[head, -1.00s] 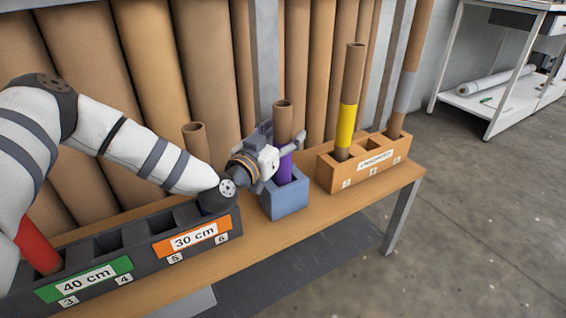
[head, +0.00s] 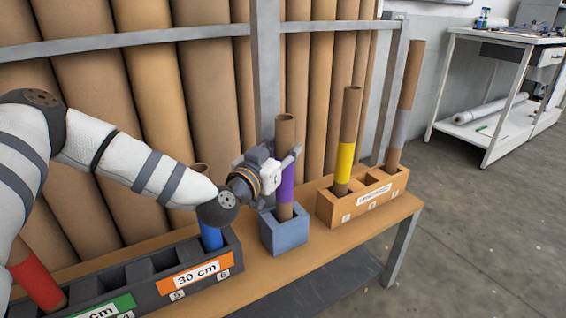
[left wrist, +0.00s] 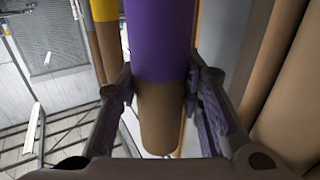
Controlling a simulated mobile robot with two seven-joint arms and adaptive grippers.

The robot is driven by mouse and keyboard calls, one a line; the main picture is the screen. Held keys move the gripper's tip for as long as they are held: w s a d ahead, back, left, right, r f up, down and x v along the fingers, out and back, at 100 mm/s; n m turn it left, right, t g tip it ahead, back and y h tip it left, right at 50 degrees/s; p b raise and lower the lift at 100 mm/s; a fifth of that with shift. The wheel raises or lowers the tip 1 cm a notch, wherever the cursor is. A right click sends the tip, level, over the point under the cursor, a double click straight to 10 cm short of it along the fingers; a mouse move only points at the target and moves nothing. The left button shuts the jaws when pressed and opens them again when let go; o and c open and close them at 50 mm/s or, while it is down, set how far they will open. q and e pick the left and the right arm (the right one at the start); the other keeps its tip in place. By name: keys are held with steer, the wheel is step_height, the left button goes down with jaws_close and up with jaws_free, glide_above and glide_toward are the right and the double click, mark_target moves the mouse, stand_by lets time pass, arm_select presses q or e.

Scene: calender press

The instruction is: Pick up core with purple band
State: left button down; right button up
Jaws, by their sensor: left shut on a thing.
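The core with the purple band (head: 286,186) is a brown tube standing close to upright. My left gripper (head: 286,164) is shut on it around its upper part, beside the band. Brown tube shows below the band, down to the blue-grey block (head: 285,236); whether its lower end is still inside the socket is hard to tell. In the left wrist view, both fingers (left wrist: 163,95) flank the core (left wrist: 162,115) near the edge of its purple band, with one brown end visible. My right gripper is not in view.
An orange holder (head: 355,209) to the right bears a yellow-banded core (head: 345,155) and a grey-banded core (head: 403,118). A dark rack (head: 140,275) at left holds blue-banded (head: 211,236) and red-banded (head: 37,283) cores. Tall brown tubes (head: 205,90) stand behind.

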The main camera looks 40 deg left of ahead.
mark_target(280, 130)
arm_select(q)
step_height(280, 130, up, 5)
steer(key=shift+r+p, duration=0.2)
steer(key=shift+p, duration=0.65)
steer(key=s+d, duration=0.3)
steer(key=d, duration=0.6)
steer(key=s+d, duration=0.4)
steer(key=d, duration=0.5)
steer(key=shift+s+f, duration=0.25)
